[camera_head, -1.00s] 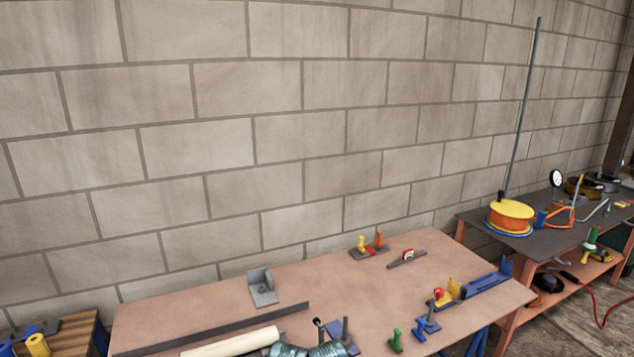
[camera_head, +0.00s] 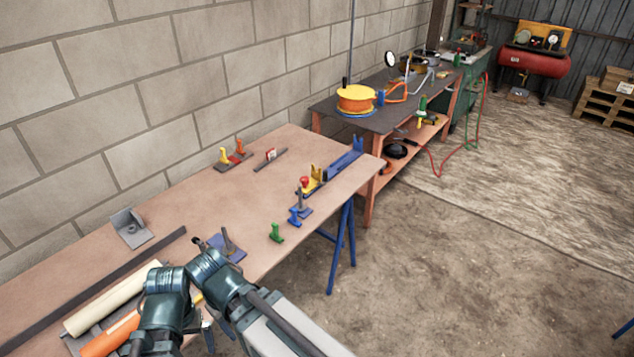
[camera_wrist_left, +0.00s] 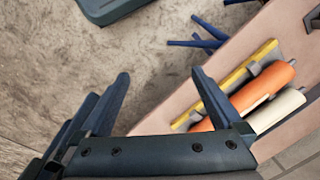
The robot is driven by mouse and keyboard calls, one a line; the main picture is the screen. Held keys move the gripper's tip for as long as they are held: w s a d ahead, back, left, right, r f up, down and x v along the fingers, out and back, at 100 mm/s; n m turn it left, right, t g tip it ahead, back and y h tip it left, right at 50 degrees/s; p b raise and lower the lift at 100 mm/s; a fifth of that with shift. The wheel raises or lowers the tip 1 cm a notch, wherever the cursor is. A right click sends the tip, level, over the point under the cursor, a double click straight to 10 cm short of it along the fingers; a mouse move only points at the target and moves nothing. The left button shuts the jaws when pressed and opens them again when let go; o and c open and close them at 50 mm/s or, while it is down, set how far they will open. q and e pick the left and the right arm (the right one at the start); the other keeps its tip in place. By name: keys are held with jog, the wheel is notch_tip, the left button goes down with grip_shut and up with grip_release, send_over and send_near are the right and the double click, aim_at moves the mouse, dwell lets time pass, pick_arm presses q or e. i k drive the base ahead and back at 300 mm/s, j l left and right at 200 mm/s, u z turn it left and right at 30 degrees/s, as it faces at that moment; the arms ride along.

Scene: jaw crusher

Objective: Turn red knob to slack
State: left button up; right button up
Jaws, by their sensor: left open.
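A small red knob (camera_head: 304,181) sits on a yellow block (camera_head: 314,180) at the near end of a long blue fixture (camera_head: 344,160), towards the right end of the pinkish workbench in the head view. How the knob is turned is too small to tell. My left arm (camera_head: 205,280) is at the bench's front edge in the head view, well left of and nearer than the knob. My left gripper (camera_wrist_left: 161,73) shows in the left wrist view, open and empty, its fingers apart above floor and bench edge. The knob is not in the wrist view. My right gripper is not seen.
Green (camera_head: 276,232) and blue (camera_head: 294,216) small blocks stand near the bench's front edge. An orange cylinder (camera_head: 110,335) and a cream roll (camera_head: 112,298) lie near my arm. A darker table (camera_head: 375,113) stands beyond. Floor to the right is open.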

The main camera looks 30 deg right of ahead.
aim_at(304, 180)
jog(key=i+l+z, duration=0.1)
jog(key=l, duration=0.25)
jog(key=i+l+z, duration=0.15)
jog(key=l, duration=0.25)
jog(key=i+l+z, duration=0.1)
jog(key=i+l, duration=0.15)
jog(key=i+l+z, duration=0.1)
jog(key=l, duration=0.3)
jog(key=i, duration=0.1)
